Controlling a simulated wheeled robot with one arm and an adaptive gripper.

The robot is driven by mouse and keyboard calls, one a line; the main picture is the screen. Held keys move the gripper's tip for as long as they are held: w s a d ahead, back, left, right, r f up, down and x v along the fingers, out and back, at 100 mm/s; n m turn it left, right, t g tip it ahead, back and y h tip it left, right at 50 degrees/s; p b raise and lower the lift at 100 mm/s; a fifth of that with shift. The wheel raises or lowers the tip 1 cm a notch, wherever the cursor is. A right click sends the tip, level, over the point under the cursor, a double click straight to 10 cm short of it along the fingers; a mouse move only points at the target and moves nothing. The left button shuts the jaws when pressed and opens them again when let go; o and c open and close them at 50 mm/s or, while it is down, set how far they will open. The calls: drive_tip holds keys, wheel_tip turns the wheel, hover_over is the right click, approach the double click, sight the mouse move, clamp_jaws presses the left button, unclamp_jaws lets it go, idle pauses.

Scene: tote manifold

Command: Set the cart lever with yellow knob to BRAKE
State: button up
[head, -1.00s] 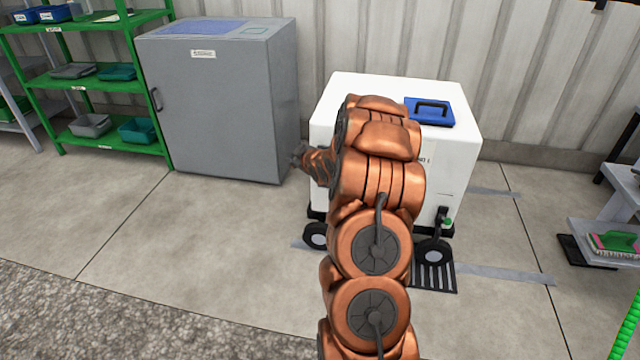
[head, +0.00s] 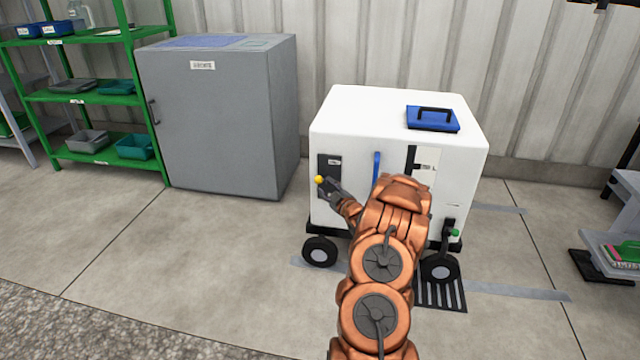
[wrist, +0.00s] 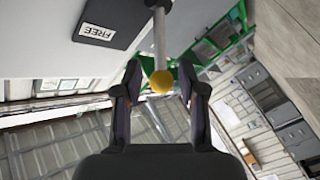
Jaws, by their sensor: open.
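The white cart (head: 400,112) stands on two visible black wheels against the back wall. Its lever's yellow knob (head: 320,180) sits at the front left, over a dark plate (head: 328,162). In the wrist view the yellow knob (wrist: 161,81) is at the end of a pale rod (wrist: 160,40), between the open fingers of my gripper (wrist: 161,92); I cannot tell whether they touch it. A label reading FREE (wrist: 98,33) is on the dark plate. No BRAKE label is readable. In the head view my gripper (head: 328,186) is at the knob, partly hiding the lever.
A blue lid with a black handle (head: 432,118) is on the cart top. A blue strip (head: 376,168) and a green-knobbed part (head: 454,234) are on the cart front. A grey cabinet (head: 215,120) stands left. Floor between cabinet and cart is clear.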

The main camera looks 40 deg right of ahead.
drive_tip(key=shift+b+x, duration=0.55)
drive_tip(key=shift+x, duration=2.1)
clamp_jaws()
